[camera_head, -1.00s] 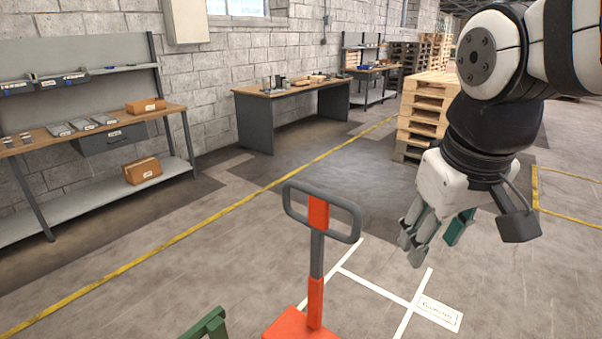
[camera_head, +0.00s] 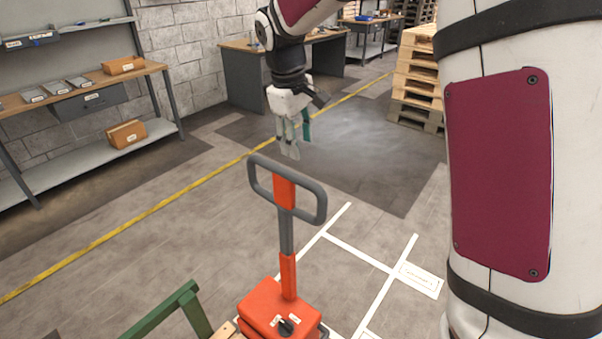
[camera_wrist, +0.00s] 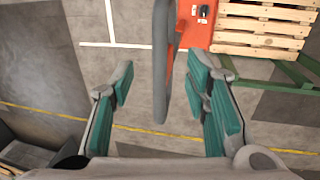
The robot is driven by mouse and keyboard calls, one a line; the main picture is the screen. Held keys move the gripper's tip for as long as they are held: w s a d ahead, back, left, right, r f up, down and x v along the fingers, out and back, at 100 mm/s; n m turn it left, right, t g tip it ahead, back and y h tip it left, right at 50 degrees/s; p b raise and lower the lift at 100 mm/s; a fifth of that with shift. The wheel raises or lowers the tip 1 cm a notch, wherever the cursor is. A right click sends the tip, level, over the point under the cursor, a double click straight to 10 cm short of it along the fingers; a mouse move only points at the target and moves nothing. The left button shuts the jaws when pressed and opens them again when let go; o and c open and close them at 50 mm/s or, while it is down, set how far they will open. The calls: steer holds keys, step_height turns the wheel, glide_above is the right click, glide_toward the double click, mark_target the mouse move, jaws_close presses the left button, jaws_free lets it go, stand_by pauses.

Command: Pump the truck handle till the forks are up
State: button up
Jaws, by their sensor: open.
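The pallet truck's grey loop handle (camera_head: 287,188) with its orange centre stands upright on an orange and grey shaft, above the orange truck body (camera_head: 281,308). My gripper (camera_head: 291,150) points down just above and behind the handle's loop, apart from it in the head view. In the wrist view my gripper (camera_wrist: 168,82) is open, and the grey handle (camera_wrist: 161,65) shows edge-on between and beyond the two teal-padded fingers. The orange body (camera_wrist: 198,22) also shows there, next to a wooden pallet (camera_wrist: 262,25). The forks are hidden under the pallet.
A green frame (camera_head: 165,312) stands at the lower left. White floor lines (camera_head: 360,254) run right of the truck. A shelved workbench (camera_head: 85,90) stands left, another bench (camera_head: 290,65) behind, and a pallet stack (camera_head: 418,80) at the back right. The floor around the handle is clear.

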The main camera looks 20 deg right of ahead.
mark_target(306, 179)
steer(key=f, duration=0.4)
steer(key=w+d+f, duration=0.1)
steer(key=f, duration=0.3)
steer(key=d+f+p, duration=0.1)
steer(key=f, duration=0.3)
steer(key=shift+w+f, duration=0.15)
steer(key=shift+f, duration=0.1)
jaws_close()
